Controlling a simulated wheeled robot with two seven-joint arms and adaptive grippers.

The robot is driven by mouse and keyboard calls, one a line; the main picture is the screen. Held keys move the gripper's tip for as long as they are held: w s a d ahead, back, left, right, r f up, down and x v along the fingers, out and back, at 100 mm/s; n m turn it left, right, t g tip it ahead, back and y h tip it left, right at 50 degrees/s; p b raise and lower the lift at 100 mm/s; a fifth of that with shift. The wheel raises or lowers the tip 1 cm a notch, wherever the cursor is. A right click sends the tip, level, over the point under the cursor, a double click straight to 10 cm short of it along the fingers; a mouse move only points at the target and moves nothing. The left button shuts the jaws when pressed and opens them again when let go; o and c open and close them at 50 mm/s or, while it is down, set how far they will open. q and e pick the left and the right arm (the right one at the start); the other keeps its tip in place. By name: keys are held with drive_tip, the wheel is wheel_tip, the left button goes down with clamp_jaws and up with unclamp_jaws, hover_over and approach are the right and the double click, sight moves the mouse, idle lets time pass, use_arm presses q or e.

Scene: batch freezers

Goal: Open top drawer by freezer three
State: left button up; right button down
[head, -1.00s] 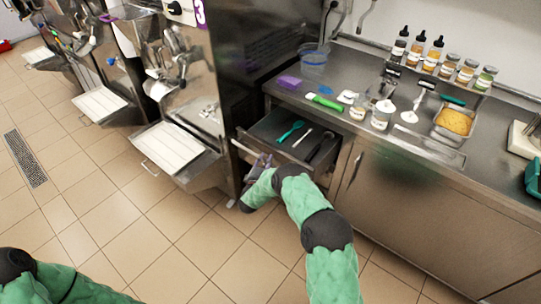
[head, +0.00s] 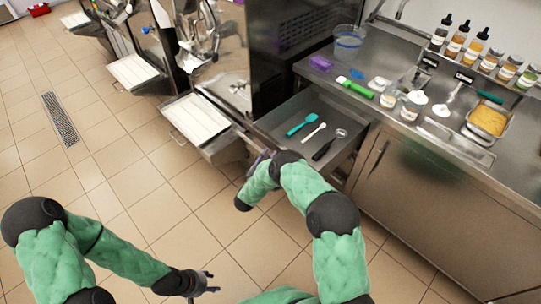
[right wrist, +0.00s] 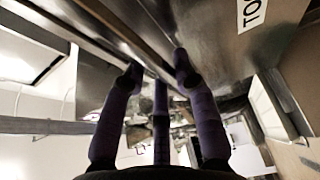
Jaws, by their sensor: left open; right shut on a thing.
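The top drawer (head: 312,106) under the steel counter stands open beside the freezer (head: 290,55). A teal spatula (head: 302,125), a white spoon (head: 315,132) and a black-handled scoop (head: 324,149) lie in it. My right gripper (head: 259,160) is at the drawer's front left, shut on its handle and partly hidden by my arm. The right wrist view shows its purple fingers (right wrist: 158,75) around a metal bar. My left gripper (head: 205,284) is open and empty above the floor, at the bottom of the head view.
A white tray (head: 194,120) juts from the freezer left of the drawer. The counter holds a green-handled tool (head: 356,88), a clear tub (head: 348,42), several jars and a pan of yellow food (head: 487,120). A cabinet door (head: 420,190) is right of the drawer. The tiled floor in front is clear.

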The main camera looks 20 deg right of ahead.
drive_tip(key=shift+f, duration=0.1)
drive_tip(key=c, duration=0.9)
unclamp_jaws()
drive_tip(key=shift+c, duration=0.2)
drive_tip(key=v, duration=1.2)
